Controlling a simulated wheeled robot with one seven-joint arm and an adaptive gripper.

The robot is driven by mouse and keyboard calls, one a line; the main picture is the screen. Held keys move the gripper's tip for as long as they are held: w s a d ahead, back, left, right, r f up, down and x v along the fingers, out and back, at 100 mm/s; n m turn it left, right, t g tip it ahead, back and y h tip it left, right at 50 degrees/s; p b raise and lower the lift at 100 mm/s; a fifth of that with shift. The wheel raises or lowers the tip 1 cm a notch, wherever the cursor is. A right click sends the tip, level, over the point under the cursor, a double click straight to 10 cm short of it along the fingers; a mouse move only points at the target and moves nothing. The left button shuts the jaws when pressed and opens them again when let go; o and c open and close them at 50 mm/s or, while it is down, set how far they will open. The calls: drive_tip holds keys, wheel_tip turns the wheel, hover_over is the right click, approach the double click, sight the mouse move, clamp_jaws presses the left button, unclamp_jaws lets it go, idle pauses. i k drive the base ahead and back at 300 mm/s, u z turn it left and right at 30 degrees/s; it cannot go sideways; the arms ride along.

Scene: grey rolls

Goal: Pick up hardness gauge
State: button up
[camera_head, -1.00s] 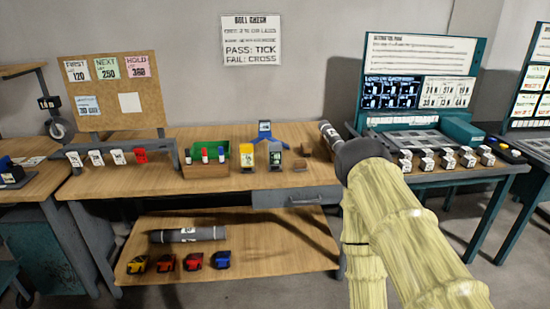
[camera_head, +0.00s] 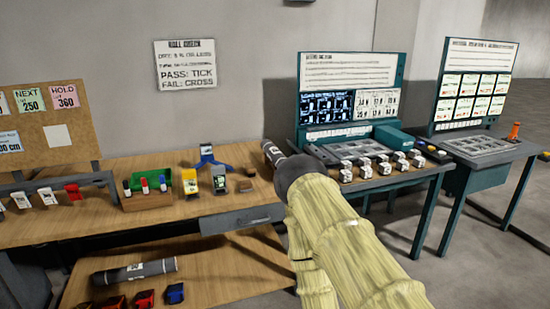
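Three small devices stand on the wooden bench and I cannot tell for certain which is the hardness gauge. One is a yellow device (camera_head: 191,184) with a white face. Next to it is a dark grey-green device (camera_head: 219,184) with a pale screen. Behind them is a blue forked device (camera_head: 208,158) with a small display. My arm reaches up from the lower right in its yellow sleeve, to the right of these devices. Its dark end covers part of the bench's right end. My gripper's fingers are hidden, and nothing shows in them.
A grey roll (camera_head: 271,151) lies at the bench's right end beside my arm. A wooden box of markers (camera_head: 147,200) stands left of the devices. Another grey roll (camera_head: 135,271) lies on the lower shelf. Teal tables (camera_head: 425,178) stand right. Bare bench (camera_head: 120,228) shows in front.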

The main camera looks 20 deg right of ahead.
sight(218, 173)
drive_tip(key=k, duration=0.6)
drive_tip(key=u, duration=0.45)
drive_tip(key=i, duration=1.65)
drive_tip(key=z, duration=0.45)
